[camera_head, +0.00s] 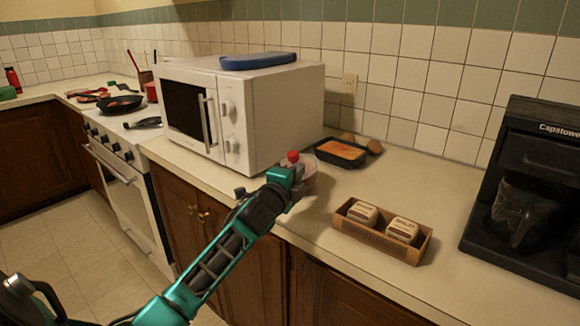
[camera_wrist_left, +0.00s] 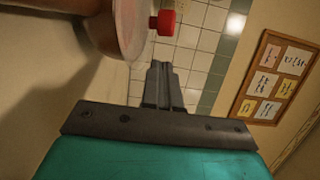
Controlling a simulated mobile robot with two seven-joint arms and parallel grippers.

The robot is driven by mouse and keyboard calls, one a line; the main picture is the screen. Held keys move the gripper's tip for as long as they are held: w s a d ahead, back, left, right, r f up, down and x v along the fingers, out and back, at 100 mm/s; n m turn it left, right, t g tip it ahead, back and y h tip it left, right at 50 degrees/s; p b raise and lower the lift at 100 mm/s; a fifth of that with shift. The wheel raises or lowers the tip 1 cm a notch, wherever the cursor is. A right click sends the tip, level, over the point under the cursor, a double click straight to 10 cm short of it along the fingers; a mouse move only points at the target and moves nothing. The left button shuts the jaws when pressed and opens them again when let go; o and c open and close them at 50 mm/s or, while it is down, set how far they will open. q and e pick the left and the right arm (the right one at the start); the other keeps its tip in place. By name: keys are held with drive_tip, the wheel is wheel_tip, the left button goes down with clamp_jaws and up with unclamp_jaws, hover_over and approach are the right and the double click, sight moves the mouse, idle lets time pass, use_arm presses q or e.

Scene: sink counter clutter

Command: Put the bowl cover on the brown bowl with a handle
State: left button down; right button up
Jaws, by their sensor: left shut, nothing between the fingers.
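The bowl cover (camera_wrist_left: 130,28) is a clear disc with a red knob. In the left wrist view it lies against the top of the brown bowl (camera_wrist_left: 60,5) and looks seated on it, though the picture cuts off much of both. In the head view the red knob (camera_head: 293,157) shows just past my left gripper (camera_head: 298,174), which hides most of the bowl and cover. In the left wrist view my left gripper (camera_wrist_left: 161,68) is shut and empty, with its fingertips beside the cover and apart from the knob. The bowl's handle is hidden. My right gripper is not seen.
A white microwave (camera_head: 240,108) stands just left of the bowl, with a blue lid-like item (camera_head: 258,61) on top. Behind is a black tray (camera_head: 341,153) with orange content. A wooden box (camera_head: 381,239) with two jars and a black coffee machine (camera_head: 525,195) stand to the right.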

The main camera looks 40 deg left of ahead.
sight(292, 160)
use_arm(q)
drive_tip(key=shift+w+a, duration=0.45)
drive_tip(key=shift+a, duration=0.35)
drive_tip(key=shift+w+a, duration=0.4)
drive_tip(key=shift+a, duration=0.4)
drive_tip(key=shift+w+a, duration=0.5)
drive_tip(key=shift+a, duration=0.25)
drive_tip(key=shift+d, duration=0.15)
